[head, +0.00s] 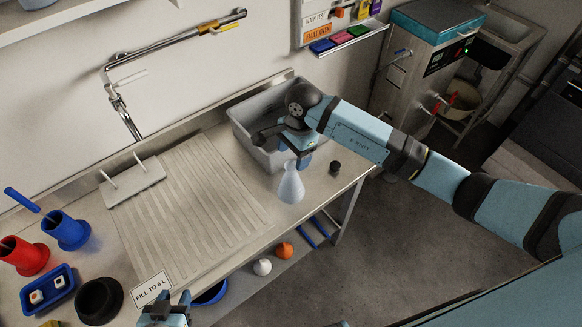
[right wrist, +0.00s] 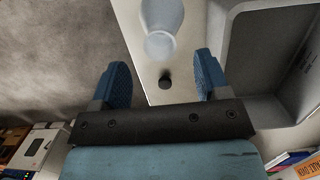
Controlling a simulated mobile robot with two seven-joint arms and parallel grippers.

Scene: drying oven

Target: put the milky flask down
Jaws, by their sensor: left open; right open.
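The milky flask (head: 291,187) is a pale, cone-shaped flask standing upright on the bench near its front edge, just in front of the grey basin. My right gripper (head: 302,160) is open right behind and above the flask's neck in the head view. In the right wrist view the flask (right wrist: 162,18) lies beyond the open fingertips (right wrist: 162,72), lined up with the gap, with neither finger touching it. My left gripper (head: 166,310) is at the bottom edge of the head view, partly cut off, open and apart from the flask.
A small black cap (head: 335,168) stands right of the flask. The grey basin (head: 243,125) is behind it, and a ribbed draining area (head: 190,200) lies left. Blue (head: 68,232) and red (head: 24,256) holders stand at the far left. White (head: 262,267) and orange (head: 284,250) objects are lower down.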

